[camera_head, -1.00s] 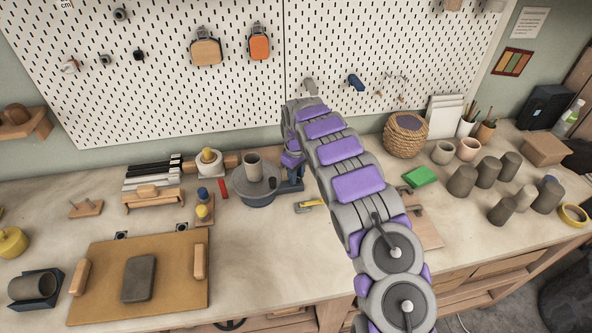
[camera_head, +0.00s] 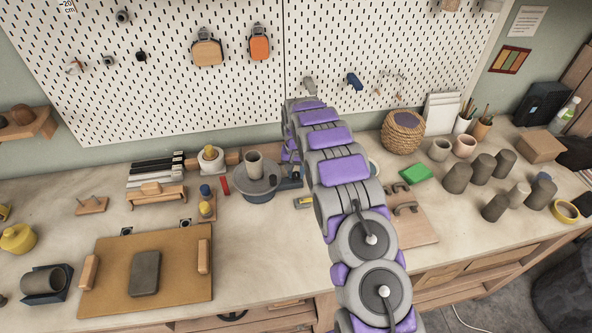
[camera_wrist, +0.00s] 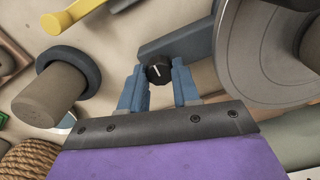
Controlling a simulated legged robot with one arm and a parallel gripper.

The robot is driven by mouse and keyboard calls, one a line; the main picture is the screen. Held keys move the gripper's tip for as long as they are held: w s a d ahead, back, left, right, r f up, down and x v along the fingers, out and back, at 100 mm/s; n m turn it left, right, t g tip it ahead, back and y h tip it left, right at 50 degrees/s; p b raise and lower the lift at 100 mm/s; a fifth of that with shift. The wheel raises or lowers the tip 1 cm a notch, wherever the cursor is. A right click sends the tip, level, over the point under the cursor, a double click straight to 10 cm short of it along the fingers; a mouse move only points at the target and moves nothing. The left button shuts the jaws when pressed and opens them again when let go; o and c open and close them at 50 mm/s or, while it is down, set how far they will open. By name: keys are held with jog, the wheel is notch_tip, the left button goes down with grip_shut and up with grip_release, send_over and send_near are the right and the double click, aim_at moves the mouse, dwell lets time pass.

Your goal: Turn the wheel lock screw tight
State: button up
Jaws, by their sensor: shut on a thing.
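In the wrist view my gripper (camera_wrist: 158,66) has its two blue fingers on either side of a small black lock screw knob (camera_wrist: 160,74) with a white pointer line, and it is shut on it. The knob sits at the end of a dark blue bracket (camera_wrist: 185,42) beside the grey wheel (camera_wrist: 268,75). In the head view the wheel (camera_head: 258,194) stands on the bench with a clay cylinder (camera_head: 254,165) on its disc. My arm hides the gripper and knob there.
A yellow tool (camera_head: 304,202) lies right of the wheel; a red stick (camera_head: 225,186) lies left. A wicker basket (camera_head: 402,133), a green block (camera_head: 416,173) and several grey clay cylinders (camera_head: 457,177) stand at right. A brown board (camera_head: 110,250) lies front left. The pegboard wall (camera_head: 380,40) is behind.

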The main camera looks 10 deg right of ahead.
aim_at(296, 173)
jog(key=shift+m, duration=0.8)
jog(key=o, duration=1.1)
jog(key=shift+c, duration=0.2)
notch_tip(296, 173, up, 17)
jog(key=p, duration=0.1)
jog(key=shift+p, duration=0.35)
jog(key=shift+a+r, duration=0.1)
